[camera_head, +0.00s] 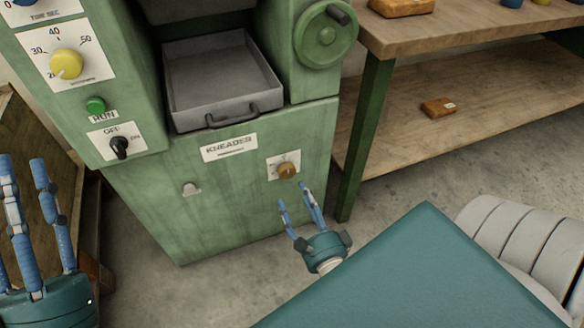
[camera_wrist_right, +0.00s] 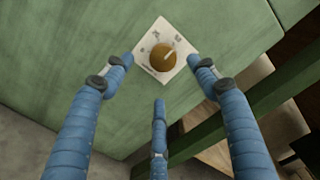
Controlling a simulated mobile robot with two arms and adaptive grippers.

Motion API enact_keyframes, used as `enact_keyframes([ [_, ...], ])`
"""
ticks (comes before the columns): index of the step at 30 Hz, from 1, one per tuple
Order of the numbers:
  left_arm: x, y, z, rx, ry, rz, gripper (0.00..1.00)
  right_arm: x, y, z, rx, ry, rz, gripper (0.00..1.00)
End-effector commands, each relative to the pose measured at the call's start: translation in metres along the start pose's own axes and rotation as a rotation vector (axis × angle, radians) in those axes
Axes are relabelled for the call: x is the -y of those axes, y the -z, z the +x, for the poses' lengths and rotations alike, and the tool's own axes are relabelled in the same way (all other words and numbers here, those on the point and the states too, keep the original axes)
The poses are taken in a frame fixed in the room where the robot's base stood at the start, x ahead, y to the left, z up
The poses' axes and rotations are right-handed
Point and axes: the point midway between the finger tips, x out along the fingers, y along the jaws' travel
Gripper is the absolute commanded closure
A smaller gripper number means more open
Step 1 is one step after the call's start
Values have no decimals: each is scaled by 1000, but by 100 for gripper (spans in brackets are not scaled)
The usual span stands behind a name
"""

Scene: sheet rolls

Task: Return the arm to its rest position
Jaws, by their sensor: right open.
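My right gripper (camera_head: 294,198) is open, with its blue fingers apart, in front of the green kneader's lower panel. The brown knob (camera_head: 287,170) on its white plate is just above the fingertips in the head view. In the right wrist view, the knob (camera_wrist_right: 163,57) shows between the spread fingertips of the right gripper (camera_wrist_right: 160,62), with nothing held. I cannot tell the exact gap to the panel. My left gripper (camera_head: 24,165) is at the left edge, fingers upright and apart, no object seen between them.
The kneader (camera_head: 150,215) stands close ahead, with a grey tray (camera_head: 218,85), a green handwheel (camera_head: 325,34) and a yellow dial (camera_head: 66,64). A wooden workbench (camera_head: 470,22) with a lower shelf (camera_head: 490,100) stands at right. Concrete floor (camera_head: 400,190) is clear between.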

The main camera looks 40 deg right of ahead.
Motion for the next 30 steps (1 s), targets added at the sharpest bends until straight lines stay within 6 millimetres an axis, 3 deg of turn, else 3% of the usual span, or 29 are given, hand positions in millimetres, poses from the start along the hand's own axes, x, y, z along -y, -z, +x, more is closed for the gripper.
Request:
enact_keyframes([
  [7, 0, 0, 0, 1, 0, 0, 60, 0, 0, -21, 1, 1, -1, 41],
  [24, 0, 0, 0, 1, 0, 0, 60, 1, -2, -21, 4, 3, -4, 41],
  [27, 0, 0, 0, 0, 0, 0, 60, 12, -17, -16, 35, 23, -49, 41],
  [30, 0, 0, 0, 0, 0, 0, 60, 39, -55, -5, 107, 81, -174, 41],
])
